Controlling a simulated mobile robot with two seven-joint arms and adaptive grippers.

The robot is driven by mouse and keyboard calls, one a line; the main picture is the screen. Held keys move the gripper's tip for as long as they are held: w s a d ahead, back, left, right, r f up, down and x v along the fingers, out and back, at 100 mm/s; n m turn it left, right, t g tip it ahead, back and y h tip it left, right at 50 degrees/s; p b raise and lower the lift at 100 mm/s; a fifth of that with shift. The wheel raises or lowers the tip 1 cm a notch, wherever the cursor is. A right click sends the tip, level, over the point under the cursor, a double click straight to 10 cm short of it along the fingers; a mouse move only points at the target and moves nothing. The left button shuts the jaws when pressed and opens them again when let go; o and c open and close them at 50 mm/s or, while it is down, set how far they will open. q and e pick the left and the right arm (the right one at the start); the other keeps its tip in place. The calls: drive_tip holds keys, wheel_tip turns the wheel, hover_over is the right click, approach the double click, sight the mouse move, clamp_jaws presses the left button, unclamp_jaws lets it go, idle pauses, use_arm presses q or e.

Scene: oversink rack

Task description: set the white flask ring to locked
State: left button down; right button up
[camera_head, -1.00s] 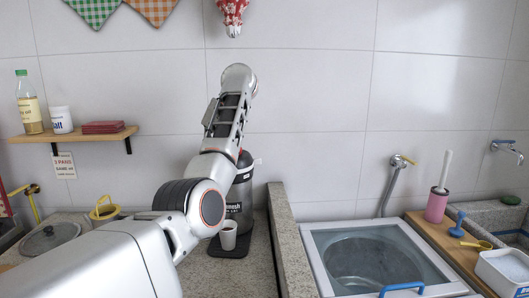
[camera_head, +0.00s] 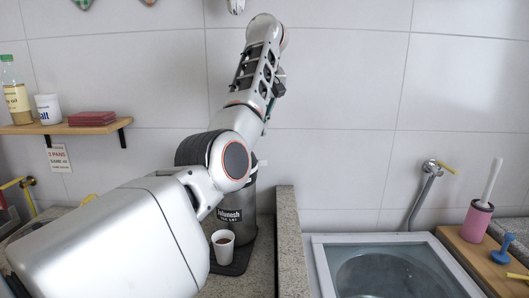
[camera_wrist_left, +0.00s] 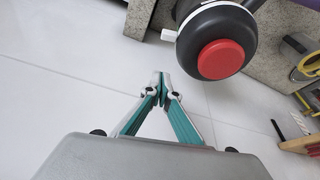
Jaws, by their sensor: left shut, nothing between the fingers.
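A dark flask (camera_head: 236,216) with a light-lettered label stands on the counter, partly hidden behind my left arm in the head view. From above, the left wrist view shows its round black lid with a red button (camera_wrist_left: 221,59). A white tab (camera_wrist_left: 169,35) sticks out at the left of the lid, with a pale band along the lid's edge. I cannot read the ring's setting. My left gripper (camera_wrist_left: 160,88) is shut and empty, its tips apart from the tab in the picture. In the head view it is mostly hidden by the arm. My right gripper is not in view.
A stone divider (camera_head: 290,243) stands to the right, then a glass-lidded unit (camera_head: 385,270). A wall shelf (camera_head: 70,126) holds a bottle and jar at left.

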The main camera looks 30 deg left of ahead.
sight(262, 163)
use_arm(q)
wheel_tip(262, 163, down, 7)
drive_tip(key=s+p, duration=0.1)
drive_tip(key=p, duration=0.1)
drive_tip(key=shift+d+p, duration=0.35)
drive_tip(key=shift+d, duration=0.1)
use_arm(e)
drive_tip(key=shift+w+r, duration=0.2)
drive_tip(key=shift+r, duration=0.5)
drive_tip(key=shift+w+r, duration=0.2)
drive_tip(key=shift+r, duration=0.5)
